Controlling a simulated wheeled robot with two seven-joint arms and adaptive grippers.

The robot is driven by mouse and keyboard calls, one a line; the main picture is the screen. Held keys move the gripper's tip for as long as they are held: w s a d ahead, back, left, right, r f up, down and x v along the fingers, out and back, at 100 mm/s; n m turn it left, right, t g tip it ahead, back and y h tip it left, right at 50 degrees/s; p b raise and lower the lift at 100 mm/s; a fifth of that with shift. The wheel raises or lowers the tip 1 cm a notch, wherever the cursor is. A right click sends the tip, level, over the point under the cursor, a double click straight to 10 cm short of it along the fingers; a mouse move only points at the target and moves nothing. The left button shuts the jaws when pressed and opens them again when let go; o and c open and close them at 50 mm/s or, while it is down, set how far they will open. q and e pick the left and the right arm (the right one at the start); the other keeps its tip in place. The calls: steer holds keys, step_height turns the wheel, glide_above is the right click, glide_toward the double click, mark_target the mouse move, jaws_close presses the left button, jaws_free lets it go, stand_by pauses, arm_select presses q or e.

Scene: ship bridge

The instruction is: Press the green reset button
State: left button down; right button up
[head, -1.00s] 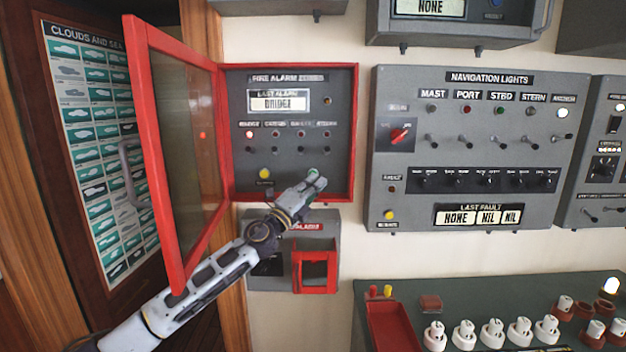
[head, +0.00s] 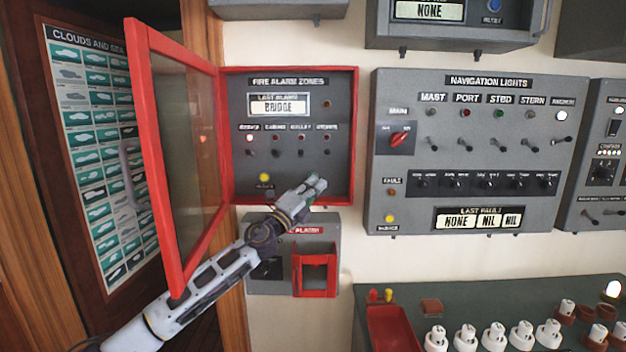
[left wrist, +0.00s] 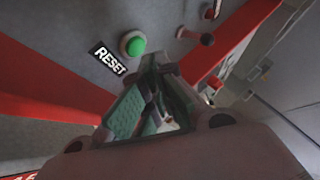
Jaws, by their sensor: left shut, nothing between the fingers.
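The green reset button (left wrist: 133,44) is a round green cap in a pale ring, beside a RESET label (left wrist: 108,61), in the left wrist view. It sits on the grey fire alarm panel (head: 300,170), whose red-framed door is open. My left gripper (head: 318,183) is in front of the panel's lower right corner and hides the button in the head view. In the left wrist view the left gripper (left wrist: 157,62) is shut and empty, its tips just below and right of the button. I cannot tell whether they touch the panel. My right gripper is out of view.
The open glass door (head: 172,160) with its red frame stands left of the panel, close to my left arm. Below is a grey box with a red frame (head: 315,277). A navigation lights panel (head: 480,150) is to the right. A console with white knobs (head: 493,335) is at lower right.

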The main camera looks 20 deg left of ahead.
arm_select(q)
steer(key=shift+w+a+b, duration=0.25)
steer(key=shift+w+b, duration=0.1)
steer(key=shift+w, duration=0.5)
stand_by(2.1)
steer(key=shift+s, duration=0.15)
steer(key=shift+s+d+p, duration=0.25)
steer(key=shift+s+p, duration=0.2)
steer(key=shift+s, duration=0.25)
steer(key=s+p, duration=0.1)
steer(key=s, duration=0.1)
steer(key=s+d+p, duration=0.1)
steer(key=s, duration=0.1)
steer(key=shift+s+d, duration=0.15)
steer(key=shift+s, duration=0.25)
stand_by(0.4)
stand_by(0.8)
